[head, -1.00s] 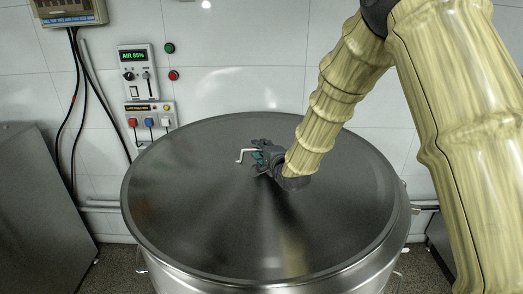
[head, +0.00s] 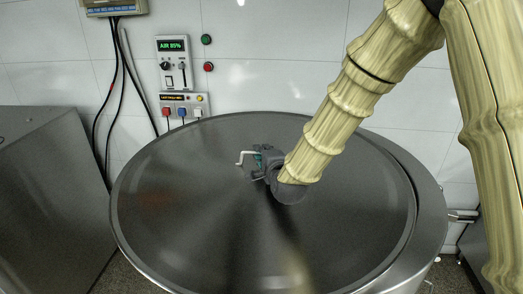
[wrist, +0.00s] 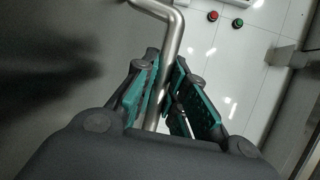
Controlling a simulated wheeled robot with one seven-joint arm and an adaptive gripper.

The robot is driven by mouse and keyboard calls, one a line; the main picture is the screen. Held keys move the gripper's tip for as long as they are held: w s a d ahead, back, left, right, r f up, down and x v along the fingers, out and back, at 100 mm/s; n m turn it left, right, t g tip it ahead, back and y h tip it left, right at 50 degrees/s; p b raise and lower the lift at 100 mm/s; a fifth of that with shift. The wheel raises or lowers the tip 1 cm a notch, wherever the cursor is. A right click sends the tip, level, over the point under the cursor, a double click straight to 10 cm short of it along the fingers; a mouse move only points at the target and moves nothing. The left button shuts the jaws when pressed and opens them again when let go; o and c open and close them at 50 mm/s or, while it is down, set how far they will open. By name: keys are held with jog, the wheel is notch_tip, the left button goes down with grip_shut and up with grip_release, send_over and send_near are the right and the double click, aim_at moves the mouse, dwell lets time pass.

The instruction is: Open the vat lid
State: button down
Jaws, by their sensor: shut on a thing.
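The vat lid (head: 180,220) is a large round dark grey disc filling the lower middle of the head view. It sits off-centre on the steel vat (head: 428,215), whose rim shows as a wide crescent on the right. I cannot tell how high the lid stands above the rim. My gripper (head: 260,167) is at the lid's bent metal handle (head: 243,157). In the wrist view, the green-padded fingers (wrist: 165,88) are shut around the handle bar (wrist: 172,38). The lid's underside and the vat's inside are hidden.
A control box (head: 172,62) with an "AIR 85%" display and a socket panel (head: 184,106) are on the tiled wall behind. A grey cabinet (head: 45,190) stands close on the left. A pipe fitting (head: 462,216) sticks out right of the vat.

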aim_at(217, 182)
jog(key=s+a, duration=0.2)
jog(key=a, duration=0.2)
jog(key=s+a+b, duration=0.1)
jog(key=s+a, duration=0.2)
jog(key=a, duration=0.2)
jog(key=s+a+b, duration=0.1)
jog(key=s+a, duration=0.1)
jog(key=a, duration=0.3)
jog(key=shift+s+f, duration=0.1)
jog(key=shift+s, duration=0.2)
jog(key=c, duration=1.5)
grip_release()
jog(key=shift+o, duration=0.2)
jog(key=shift+d, duration=0.1)
jog(key=v, duration=1.2)
jog(key=shift+d, duration=0.1)
